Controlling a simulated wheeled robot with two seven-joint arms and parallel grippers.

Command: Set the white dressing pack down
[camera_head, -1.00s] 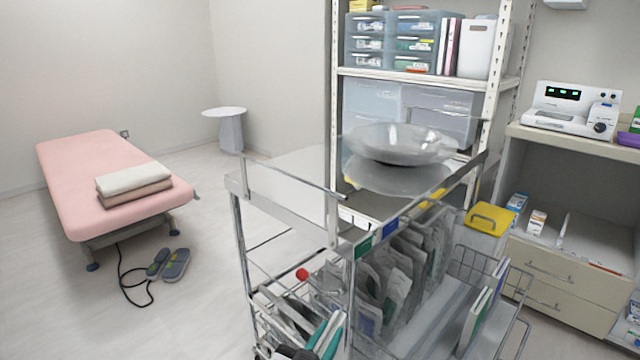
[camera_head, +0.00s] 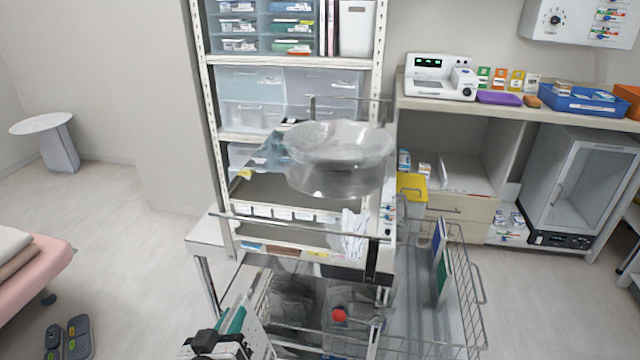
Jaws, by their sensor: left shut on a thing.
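My left gripper (camera_head: 212,344) shows as dark parts at the bottom edge, left of the cart's wire basket. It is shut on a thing. A white piece with a teal edge (camera_head: 256,338) lies just right of it; I take this to be the white dressing pack, but it is partly cut off by the frame and its outline is unclear. My right gripper is not in view.
A metal cart (camera_head: 205,236) with a see-through bowl (camera_head: 340,145) above it and a wire basket (camera_head: 470,325) stands in front of me. Behind are a shelf rack (camera_head: 290,62) and a counter (camera_head: 520,112). A pink bed (camera_head: 40,275) and slippers (camera_head: 68,338) are at left.

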